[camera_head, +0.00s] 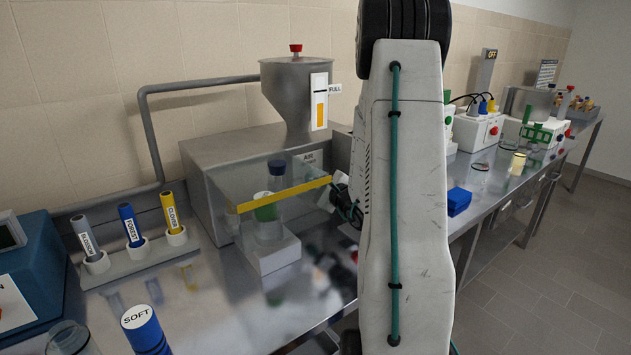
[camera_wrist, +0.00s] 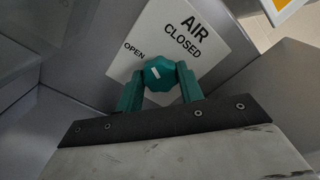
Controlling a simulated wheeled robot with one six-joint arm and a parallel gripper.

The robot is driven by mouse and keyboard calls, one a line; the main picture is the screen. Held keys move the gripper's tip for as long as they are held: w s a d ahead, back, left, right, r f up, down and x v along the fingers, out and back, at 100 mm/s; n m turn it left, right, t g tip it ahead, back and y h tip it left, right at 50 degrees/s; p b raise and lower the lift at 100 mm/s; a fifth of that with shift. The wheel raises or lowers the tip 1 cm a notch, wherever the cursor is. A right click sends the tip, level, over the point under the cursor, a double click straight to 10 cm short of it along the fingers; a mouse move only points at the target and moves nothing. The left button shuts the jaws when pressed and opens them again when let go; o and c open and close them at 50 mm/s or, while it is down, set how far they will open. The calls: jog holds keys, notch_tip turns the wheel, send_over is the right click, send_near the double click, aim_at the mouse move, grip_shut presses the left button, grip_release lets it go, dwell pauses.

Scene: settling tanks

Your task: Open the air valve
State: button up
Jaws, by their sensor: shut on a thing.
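The air valve is a teal faceted knob (camera_wrist: 157,74) with a short white mark on its face, seen in the wrist view. It sits at the lower edge of a white plate (camera_wrist: 205,45) reading AIR, CLOSED and OPEN. My gripper (camera_wrist: 160,84) has its two teal fingers shut on the knob, one on each side. The white mark lies slantwise on the knob; I cannot tell clearly which word it points to. In the head view the AIR plate (camera_head: 308,160) is partly visible on the grey metal housing (camera_head: 240,160), and my arm hides the knob.
A grey hopper (camera_head: 297,85) with a FULL gauge (camera_head: 319,103) tops the housing. A clear guard with a yellow edge (camera_head: 285,193) stands before it, around a bottle on a white block (camera_head: 272,256). Labelled tubes (camera_head: 131,226) stand left; a blue block (camera_head: 458,200) lies right.

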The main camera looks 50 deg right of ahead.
jog(key=shift+n, duration=0.4)
jog(key=o, duration=1)
jog(key=shift+s, duration=0.1)
jog(key=v, duration=0.7)
jog(key=shift+s, duration=0.3)
